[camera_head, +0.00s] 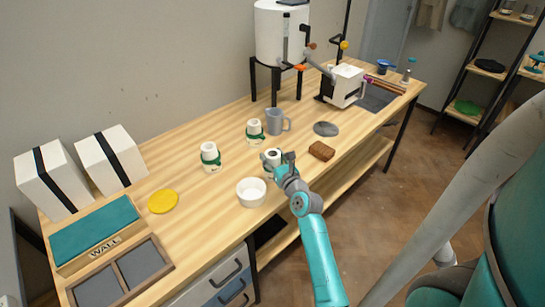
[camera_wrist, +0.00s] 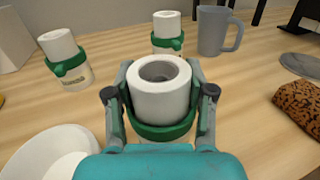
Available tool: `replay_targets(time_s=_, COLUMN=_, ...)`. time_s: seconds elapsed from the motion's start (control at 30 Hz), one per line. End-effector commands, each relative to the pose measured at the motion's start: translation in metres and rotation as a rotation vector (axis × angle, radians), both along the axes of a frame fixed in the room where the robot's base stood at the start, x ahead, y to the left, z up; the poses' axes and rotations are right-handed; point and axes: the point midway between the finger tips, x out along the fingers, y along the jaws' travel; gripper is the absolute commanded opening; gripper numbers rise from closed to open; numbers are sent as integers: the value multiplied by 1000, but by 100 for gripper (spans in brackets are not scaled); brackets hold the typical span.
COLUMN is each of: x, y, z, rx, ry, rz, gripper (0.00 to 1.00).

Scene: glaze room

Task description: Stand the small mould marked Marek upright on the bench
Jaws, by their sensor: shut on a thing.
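My gripper (camera_wrist: 160,112) is shut on a white cylindrical mould (camera_wrist: 160,88) with a hollow top and a green band, one finger on each side. The held mould also shows in the head view (camera_head: 271,155), near the bench's front edge. It looks upright; I cannot tell whether its base touches the bench (camera_head: 225,189). Its marking is hidden. Two similar moulds with green bands stand upright behind it: a left one (camera_head: 209,152) and a right one (camera_head: 254,129). The left one's label shows in the wrist view but is too small to read.
A white bowl (camera_head: 251,191) is close on the left of my gripper. A brown sponge (camera_head: 321,151) lies to the right, a grey mug (camera_head: 276,121) behind, and a grey disc (camera_head: 326,129) behind right. A yellow disc (camera_head: 163,201) lies farther left, with clear bench between.

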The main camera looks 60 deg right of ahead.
Motion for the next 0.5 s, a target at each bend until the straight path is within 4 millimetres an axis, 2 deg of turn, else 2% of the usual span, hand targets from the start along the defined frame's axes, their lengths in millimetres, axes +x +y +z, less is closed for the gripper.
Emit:
replay_targets(time_s=0.13, x=0, y=0, z=-1, rx=-1, ry=-2, rz=0, gripper=0)
replay_targets(time_s=0.17, x=0, y=0, z=-3, rx=0, ry=0, rz=0, gripper=56)
replay_targets(time_s=0.23, x=0, y=0, z=-2, rx=0, ry=0, rz=0, gripper=74)
replay_targets(time_s=0.27, x=0, y=0, z=-2, rx=0, ry=0, rz=0, gripper=79)
replay_targets(time_s=0.5, x=0, y=0, z=-2, rx=0, ry=0, rz=0, gripper=79)
